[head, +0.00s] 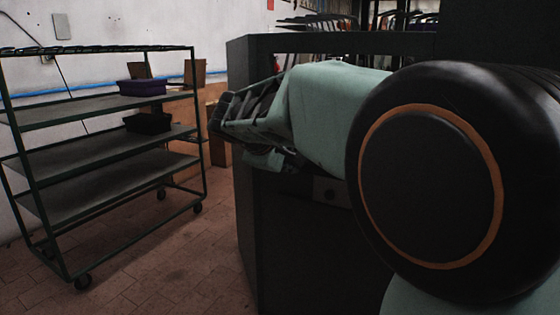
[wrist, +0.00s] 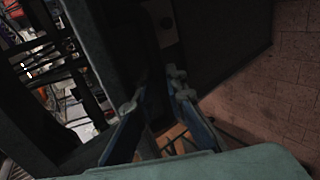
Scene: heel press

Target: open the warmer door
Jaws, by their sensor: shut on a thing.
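The warmer appears to be the large dark cabinet (head: 285,240) at the centre of the head view. Its dark front also shows in the wrist view (wrist: 220,45), with a small plate and round knob on it. My gripper (head: 228,112) reaches across the cabinet's upper front, partly hidden by my own arm. In the wrist view my gripper (wrist: 156,100) has its two blue fingers some way apart, with a dark part between them. It is shut on that part, which seems to be the door's handle or edge; shadow hides the exact contact. I cannot tell whether the door stands ajar.
A green shelf rack (head: 105,160) on castors stands at the left, with a purple bin (head: 142,87) and a black bin (head: 148,123). Tiled floor (head: 180,245) lies clear between rack and cabinet. Cardboard boxes (head: 190,110) stand behind.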

